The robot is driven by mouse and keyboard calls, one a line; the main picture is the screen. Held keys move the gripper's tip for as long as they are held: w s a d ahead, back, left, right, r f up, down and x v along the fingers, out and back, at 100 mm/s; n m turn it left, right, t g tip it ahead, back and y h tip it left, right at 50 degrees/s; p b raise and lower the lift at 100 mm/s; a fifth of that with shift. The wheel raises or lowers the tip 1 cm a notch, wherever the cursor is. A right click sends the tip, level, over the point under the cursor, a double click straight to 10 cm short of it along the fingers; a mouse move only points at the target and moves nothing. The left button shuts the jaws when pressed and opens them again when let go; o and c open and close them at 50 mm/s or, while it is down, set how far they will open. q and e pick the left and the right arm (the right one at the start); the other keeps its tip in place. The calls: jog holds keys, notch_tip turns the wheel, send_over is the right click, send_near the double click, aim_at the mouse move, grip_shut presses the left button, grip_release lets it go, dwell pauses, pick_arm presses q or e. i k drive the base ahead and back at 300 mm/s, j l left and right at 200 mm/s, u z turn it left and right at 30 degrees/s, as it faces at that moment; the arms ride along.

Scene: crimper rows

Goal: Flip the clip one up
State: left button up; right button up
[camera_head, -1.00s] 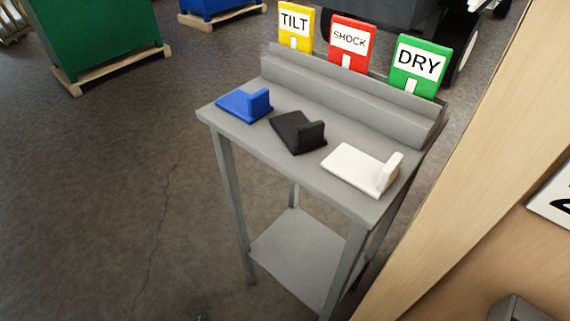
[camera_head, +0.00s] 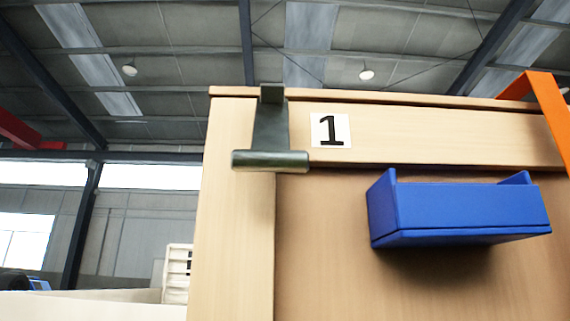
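A dark grey metal clip (camera_head: 270,130) hooks over the top edge of a pale wooden crate (camera_head: 235,220), near its upper left corner. Its flat strap hangs down the face and ends in a wide horizontal bar (camera_head: 270,160). A white label with a black "1" (camera_head: 330,130) is fixed just to the right of the clip. Neither of my grippers is in view.
A blue open-topped holder (camera_head: 460,210) sticks out from the crate face, right of and below the label. An orange band (camera_head: 548,105) crosses the crate's upper right. The space left of the crate looks open, with hall walls behind.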

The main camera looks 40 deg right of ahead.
aim_at(270, 151)
jog(key=k+l+z, duration=0.15)
jog(key=k+l, duration=0.5)
jog(key=l+z, duration=0.3)
